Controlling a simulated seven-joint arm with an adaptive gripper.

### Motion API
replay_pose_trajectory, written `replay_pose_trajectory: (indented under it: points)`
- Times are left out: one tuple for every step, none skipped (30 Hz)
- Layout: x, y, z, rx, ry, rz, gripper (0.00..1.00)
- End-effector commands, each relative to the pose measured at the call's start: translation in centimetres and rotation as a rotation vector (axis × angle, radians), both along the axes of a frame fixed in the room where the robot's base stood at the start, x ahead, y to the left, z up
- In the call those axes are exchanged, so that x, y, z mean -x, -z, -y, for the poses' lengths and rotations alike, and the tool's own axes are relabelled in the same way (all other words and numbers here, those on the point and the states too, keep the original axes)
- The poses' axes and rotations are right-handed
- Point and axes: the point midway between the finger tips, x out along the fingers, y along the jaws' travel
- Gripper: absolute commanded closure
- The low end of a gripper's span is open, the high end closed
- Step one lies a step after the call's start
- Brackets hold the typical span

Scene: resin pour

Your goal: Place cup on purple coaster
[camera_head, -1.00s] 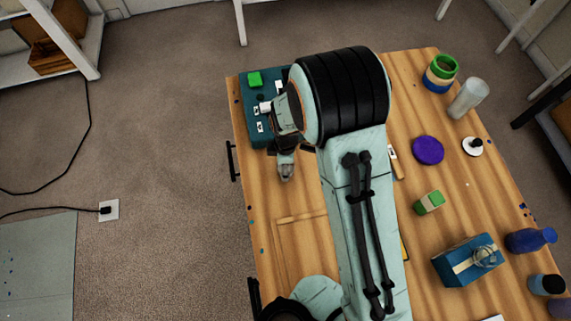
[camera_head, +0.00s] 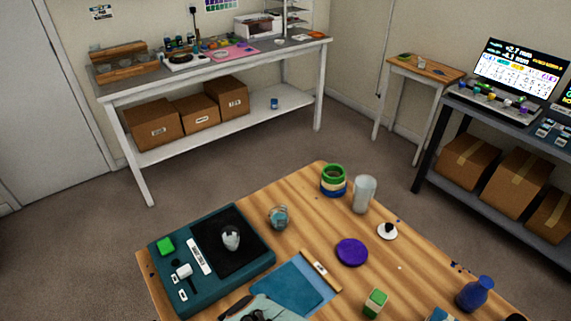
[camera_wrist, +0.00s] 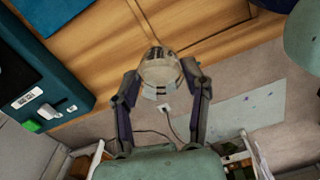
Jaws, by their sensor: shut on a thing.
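The purple coaster (camera_head: 352,252) is a flat round disc lying bare on the wooden table in the head view. My gripper (camera_wrist: 160,76) shows in the wrist view, its two fingers closed on either side of a clear cup (camera_wrist: 160,70). The held cup is away from the coaster, which the wrist view does not show. In the head view, only part of my arm shows at the bottom edge; the held cup cannot be made out there. Another small clear cup (camera_head: 231,238) stands on the black plate of a teal device (camera_head: 215,287), and a glass with teal contents (camera_head: 279,218) stands behind.
Around the coaster stand a tall translucent cup (camera_head: 364,195), stacked tape rolls (camera_head: 334,181), a white disc with a black knob (camera_head: 387,232) and a green-topped block (camera_head: 375,302). A wooden stick (camera_head: 320,270) lies left of it. A blue bottle (camera_head: 475,294) stands right.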

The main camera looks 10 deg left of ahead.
Motion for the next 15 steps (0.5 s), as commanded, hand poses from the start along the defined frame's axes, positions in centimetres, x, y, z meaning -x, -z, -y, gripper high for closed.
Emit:
replay_pose_trajectory:
  points:
    - [0.1, 0.0, 0.2, 0.002, -0.008, -0.001, 0.85]
    - [0.2, -0.1, 0.2, 0.005, -0.018, -0.004, 0.85]
    - [0.3, -0.1, 0.3, 0.009, -0.037, -0.01, 0.85]
    - [0.2, -0.3, 0.1, 0.009, -0.055, -0.012, 0.85]
    - [-0.1, -0.6, -0.2, 0.004, -0.072, -0.01, 0.85]
    - [-0.6, -0.9, -0.6, -0.002, -0.089, -0.008, 0.85]
    - [-1.1, -1.2, -0.8, -0.004, -0.095, -0.008, 0.85]
    - [-1.8, -1.4, -1.0, -0.008, -0.092, -0.006, 0.85]
    - [-2.9, -1.7, -1.0, -0.012, -0.081, -0.006, 0.85]
    - [-3.8, -1.8, -0.9, -0.013, -0.067, -0.006, 0.85]
    - [-4.7, -2.0, -0.7, -0.016, -0.052, -0.005, 0.85]
    - [-5.9, -2.2, -0.3, -0.018, -0.026, -0.004, 0.85]
    - [-7.0, -2.3, 0.1, -0.019, -0.002, -0.002, 0.85]
    - [-8.1, -2.5, 0.6, -0.021, 0.024, -0.001, 0.85]
    - [-9.5, -2.6, 1.4, -0.021, 0.061, 0.0, 0.85]
